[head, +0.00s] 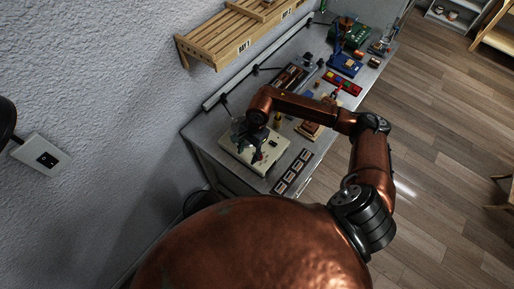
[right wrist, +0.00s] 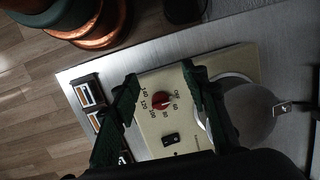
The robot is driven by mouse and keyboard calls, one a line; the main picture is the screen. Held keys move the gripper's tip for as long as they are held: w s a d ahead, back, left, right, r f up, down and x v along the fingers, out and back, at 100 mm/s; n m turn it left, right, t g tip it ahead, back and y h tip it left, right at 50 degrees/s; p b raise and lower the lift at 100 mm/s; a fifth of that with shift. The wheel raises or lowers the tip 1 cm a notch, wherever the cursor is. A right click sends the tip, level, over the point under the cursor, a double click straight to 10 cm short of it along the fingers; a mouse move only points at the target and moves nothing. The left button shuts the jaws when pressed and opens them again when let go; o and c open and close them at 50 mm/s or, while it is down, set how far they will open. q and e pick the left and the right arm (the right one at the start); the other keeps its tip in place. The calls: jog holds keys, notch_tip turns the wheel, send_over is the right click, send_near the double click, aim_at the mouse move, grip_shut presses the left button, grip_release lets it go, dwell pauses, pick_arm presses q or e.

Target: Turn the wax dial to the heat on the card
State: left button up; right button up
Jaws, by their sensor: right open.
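The wax unit (head: 234,157) is a cream box on the near end of the bench. In the right wrist view its cream panel (right wrist: 185,139) carries a red dial (right wrist: 161,101) ringed by printed numbers and OFF. A pale mark on the dial appears to point toward the OFF side, but it is small. My right gripper (right wrist: 160,75) is open, its dark green fingers on either side of the dial, apart from it. In the head view my right gripper (head: 256,143) hangs over the box. I cannot pick out a readable heat card. My left gripper is not in view.
A black rocker switch (right wrist: 171,139) sits beside the dial. A round, pale pot (right wrist: 240,108) is at the right of the panel. A dark strip with several framed windows (head: 292,172) lies beside the box. Tools and trays fill the far bench; a slatted wooden shelf (head: 240,38) is on the wall.

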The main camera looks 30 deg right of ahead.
jog(key=d, duration=0.2)
jog(key=d+h, duration=0.1)
jog(key=d, duration=0.1)
jog(key=w+d+h, duration=0.1)
jog(key=d, duration=0.1)
jog(key=shift+f, duration=0.3)
notch_tip(320, 180, down, 6)
jog(key=shift+r+p, duration=0.1)
jog(key=shift+p, duration=0.85)
jog(key=shift+f, duration=0.6)
jog(key=shift+c, duration=0.7)
grip_shut()
